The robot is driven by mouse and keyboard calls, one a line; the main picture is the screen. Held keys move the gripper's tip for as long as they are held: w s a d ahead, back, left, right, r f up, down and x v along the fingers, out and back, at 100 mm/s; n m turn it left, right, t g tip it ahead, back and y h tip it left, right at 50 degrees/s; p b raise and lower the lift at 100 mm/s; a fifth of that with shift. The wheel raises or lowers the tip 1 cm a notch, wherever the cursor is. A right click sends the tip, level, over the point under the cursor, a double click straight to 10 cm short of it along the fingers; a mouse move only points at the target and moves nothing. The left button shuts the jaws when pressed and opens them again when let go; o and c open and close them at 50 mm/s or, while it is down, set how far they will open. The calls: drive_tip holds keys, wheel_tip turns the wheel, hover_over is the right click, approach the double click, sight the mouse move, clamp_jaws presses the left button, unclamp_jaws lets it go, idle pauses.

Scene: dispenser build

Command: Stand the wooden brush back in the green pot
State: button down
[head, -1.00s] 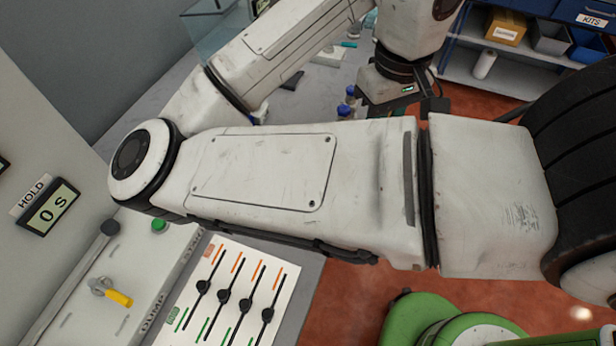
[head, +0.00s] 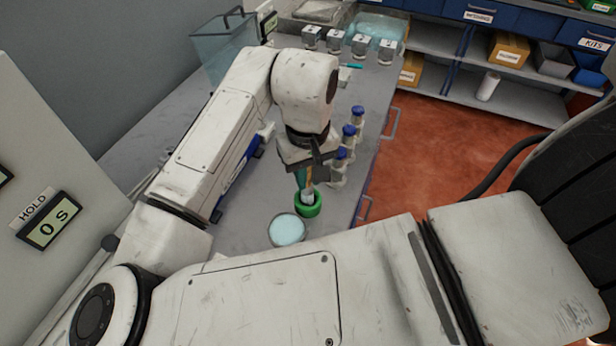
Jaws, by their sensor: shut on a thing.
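My gripper (head: 305,168) points down over the grey bench and is shut on the wooden brush (head: 309,175). Only a thin brown strip of the brush shows under the jaws, roughly upright. The green pot (head: 309,210) stands on the bench directly below my gripper. A pale piece shows at the pot's mouth, below the brown strip. I cannot tell whether the brush's lower end is inside the pot or just above it. A teal strip (head: 300,178) shows beside the brush, and I cannot tell what it belongs to.
A round dish with pale blue contents (head: 288,229) stands close in front of the pot. Several blue-capped bottles (head: 348,135) stand just right of my gripper. Several small labelled jars (head: 335,40) and a glass tank (head: 225,45) are farther back. The bench's right edge is near.

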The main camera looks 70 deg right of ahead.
drive_tip(key=shift+f, duration=0.75)
drive_tip(key=shift+f, duration=0.15)
drive_tip(key=c, duration=1.1)
unclamp_jaws()
drive_tip(key=shift+o, duration=0.2)
wheel_tip(320, 180, up, 12)
drive_tip(key=shift+r, duration=0.2)
